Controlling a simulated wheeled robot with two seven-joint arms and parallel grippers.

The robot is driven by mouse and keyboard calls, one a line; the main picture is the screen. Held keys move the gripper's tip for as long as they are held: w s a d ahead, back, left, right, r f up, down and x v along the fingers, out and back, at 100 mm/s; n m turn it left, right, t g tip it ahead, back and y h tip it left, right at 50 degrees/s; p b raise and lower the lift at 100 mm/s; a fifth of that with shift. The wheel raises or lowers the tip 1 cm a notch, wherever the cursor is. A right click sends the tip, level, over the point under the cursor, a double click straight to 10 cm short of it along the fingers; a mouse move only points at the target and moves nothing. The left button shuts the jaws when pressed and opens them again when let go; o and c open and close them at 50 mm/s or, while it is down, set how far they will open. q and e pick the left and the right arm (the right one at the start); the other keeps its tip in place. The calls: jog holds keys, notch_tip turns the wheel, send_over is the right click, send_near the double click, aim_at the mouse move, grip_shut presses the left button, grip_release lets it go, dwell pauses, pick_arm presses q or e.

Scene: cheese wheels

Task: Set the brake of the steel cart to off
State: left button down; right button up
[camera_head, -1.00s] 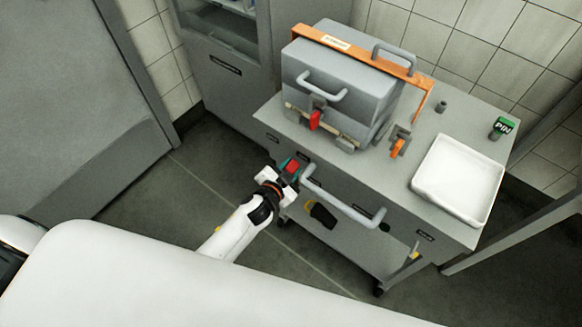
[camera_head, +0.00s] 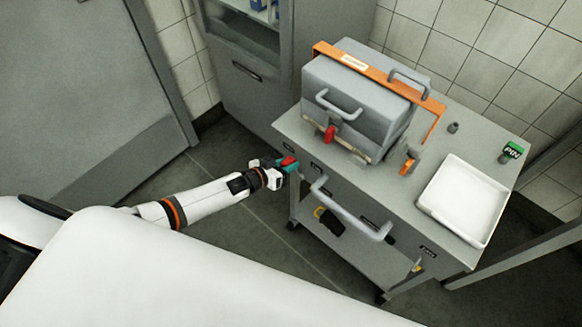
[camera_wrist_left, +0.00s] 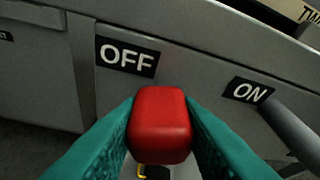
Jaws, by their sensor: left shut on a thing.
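The steel cart (camera_head: 440,238) stands right of centre, with a grey push handle on its front. My left gripper (camera_head: 286,164) is at the cart's front left corner, its teal fingers shut on the red brake knob (camera_head: 290,160). In the left wrist view the red knob (camera_wrist_left: 160,124) sits between both fingers. The OFF label (camera_wrist_left: 127,57) is just above it to the left, and the ON label (camera_wrist_left: 247,90) is further off to the right. The knob's lower part and mount are hidden. My right gripper is not in view.
The push handle (camera_head: 350,210) juts out right of my gripper. A grey cabinet (camera_head: 250,70) stands behind.

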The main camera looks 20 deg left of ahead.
pick_arm(q)
jog(key=shift+w+a+f+b, duration=0.15)
jog(key=shift+a+f+b, duration=0.1)
jog(key=shift+a, duration=0.25)
jog(key=shift+w+a+f+b, duration=0.1)
jog(key=shift+a+b, duration=0.1)
jog(key=shift+a, duration=0.3)
jog(key=shift+a+f, duration=0.15)
jog(key=shift+a, duration=0.1)
jog(key=c, duration=1)
grip_release()
jog(key=shift+f, duration=0.1)
jog(key=shift+c, duration=0.2)
jog(key=shift+w, duration=0.1)
jog(key=shift+d, duration=0.1)
jog(key=shift+s+r, duration=0.2)
jog(key=shift+s, duration=0.1)
jog(key=v, duration=1.1)
jog(key=shift+s, duration=0.2)
